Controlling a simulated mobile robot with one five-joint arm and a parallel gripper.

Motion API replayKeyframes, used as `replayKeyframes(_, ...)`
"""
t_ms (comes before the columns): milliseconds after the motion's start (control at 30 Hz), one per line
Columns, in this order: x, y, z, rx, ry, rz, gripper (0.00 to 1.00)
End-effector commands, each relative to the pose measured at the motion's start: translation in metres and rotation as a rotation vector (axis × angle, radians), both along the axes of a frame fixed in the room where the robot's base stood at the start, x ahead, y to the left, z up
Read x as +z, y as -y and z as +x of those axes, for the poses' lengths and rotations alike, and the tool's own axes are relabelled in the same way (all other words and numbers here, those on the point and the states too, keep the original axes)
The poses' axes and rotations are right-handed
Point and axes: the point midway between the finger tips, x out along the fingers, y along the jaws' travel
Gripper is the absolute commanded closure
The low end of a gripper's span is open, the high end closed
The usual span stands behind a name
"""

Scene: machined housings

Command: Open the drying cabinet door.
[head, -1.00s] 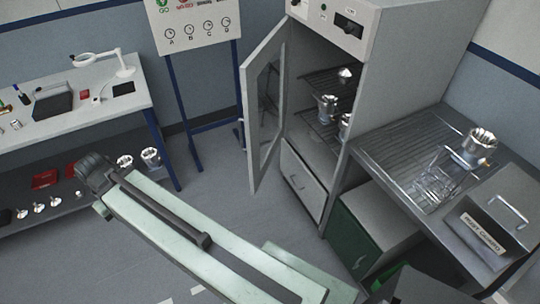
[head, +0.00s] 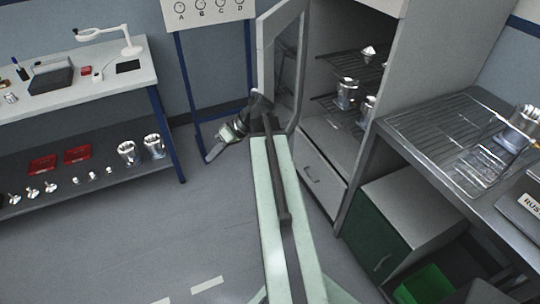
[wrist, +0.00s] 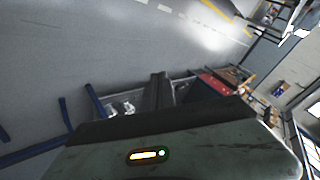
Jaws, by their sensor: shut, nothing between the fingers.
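The drying cabinet (head: 408,60) stands at the right of centre in the head view. Its framed glass door (head: 266,52) stands wide open, swung out to the left, so the wire shelves inside show. My arm rises from the bottom and covers the door's lower part. My gripper (head: 230,132) is at the arm's far end, left of the door in the picture; whether it touches the door cannot be told. In the wrist view the dark fingers (wrist: 158,88) are shut with nothing between them. The door cannot be made out in the wrist view.
Metal housings (head: 346,92) stand on the cabinet shelves. A steel drainboard counter (head: 425,125) with a green cabinet (head: 372,235) below is at the right. A workbench (head: 140,78) is at the left and a board on a blue stand (head: 184,95) behind. The floor at lower left is clear.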

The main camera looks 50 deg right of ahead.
Motion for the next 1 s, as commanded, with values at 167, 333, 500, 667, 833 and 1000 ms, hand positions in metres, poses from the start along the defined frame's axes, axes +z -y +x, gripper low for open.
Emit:
replayKeyframes(167, -0.046, 0.142, -0.046, -0.083, 0.461, 0.055, 1.00)
replayKeyframes(333, -0.041, 0.245, -0.120, -0.172, 0.855, -0.049, 1.00)
replayKeyframes(500, -0.028, 0.290, -0.170, -0.221, 1.051, -0.152, 1.00)
replayKeyframes(667, -0.020, 0.296, -0.179, -0.228, 1.087, -0.174, 1.00)
replayKeyframes(833, -0.020, 0.289, -0.166, -0.224, 1.084, -0.170, 1.00)
replayKeyframes(1000, -0.020, 0.277, -0.134, -0.224, 1.083, -0.168, 1.00)
